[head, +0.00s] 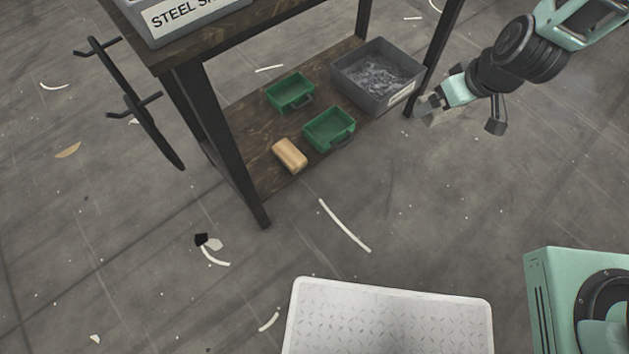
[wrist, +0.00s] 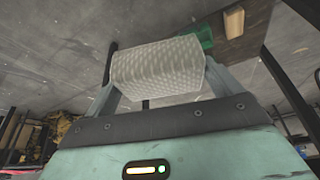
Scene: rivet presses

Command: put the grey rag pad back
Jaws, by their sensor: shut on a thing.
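The grey rag pad (wrist: 157,68) is a pale grey, dimpled block between the fingers of my gripper (wrist: 160,85) in the wrist view. My gripper is shut on it. In the head view my gripper (head: 430,106) is at the right, beside the shelf's right-hand leg and near the grey bin. The pad shows there only as a small grey patch at the fingertips. I cannot tell its exact height above the floor or whether it touches the leg.
The lower wooden shelf (head: 262,150) holds two green bins (head: 291,92) (head: 330,129), a tan block (head: 289,155) and a grey bin (head: 390,90) of metal bits. Dark legs (head: 215,135) frame it. A black hook rack (head: 130,105) stands left. Scraps lie on open floor.

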